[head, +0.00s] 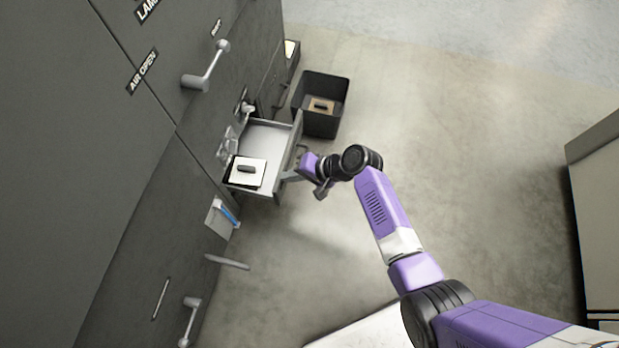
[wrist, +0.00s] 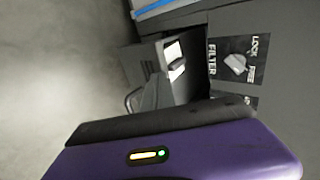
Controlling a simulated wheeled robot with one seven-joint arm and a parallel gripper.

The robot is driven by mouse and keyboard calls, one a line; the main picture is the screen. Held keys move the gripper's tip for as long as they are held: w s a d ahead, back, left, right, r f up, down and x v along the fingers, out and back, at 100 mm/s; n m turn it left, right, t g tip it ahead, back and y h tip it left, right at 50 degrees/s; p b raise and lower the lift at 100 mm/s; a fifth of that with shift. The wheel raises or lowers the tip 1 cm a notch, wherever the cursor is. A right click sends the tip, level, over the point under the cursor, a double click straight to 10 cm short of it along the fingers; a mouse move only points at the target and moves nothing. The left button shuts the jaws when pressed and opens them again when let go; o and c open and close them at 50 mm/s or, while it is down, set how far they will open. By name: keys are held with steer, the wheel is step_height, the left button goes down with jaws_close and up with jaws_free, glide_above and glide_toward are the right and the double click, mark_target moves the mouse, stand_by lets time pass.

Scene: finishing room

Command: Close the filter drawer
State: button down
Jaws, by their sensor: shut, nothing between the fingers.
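The filter drawer (head: 268,134) stands pulled out of the dark cabinet wall in the head view. A white filter block with a dark handle (head: 247,170) lies in its near end. My gripper (head: 288,177) is shut and empty, at the near outer corner of the drawer, close to its front panel; I cannot tell whether it touches. In the wrist view the drawer (wrist: 146,58) shows beyond my gripper's purple body, with a bar handle (wrist: 131,101) on its front. Beside it is a FILTER label with a LOCK/FREE knob (wrist: 235,64).
An open black bin (head: 322,125) with a brown block in it stands on the floor beyond the drawer. A holder with a blue-edged item (head: 224,215) and several grey handles stick out of the cabinet. A pale cabinet (head: 598,200) stands at the right. The middle floor is clear.

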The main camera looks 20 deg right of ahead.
steer(key=w+a+b, duration=0.1)
steer(key=w+a, duration=0.6)
steer(key=a, duration=0.3)
steer(key=shift+w+b, duration=0.2)
steer(key=shift+b, duration=0.2)
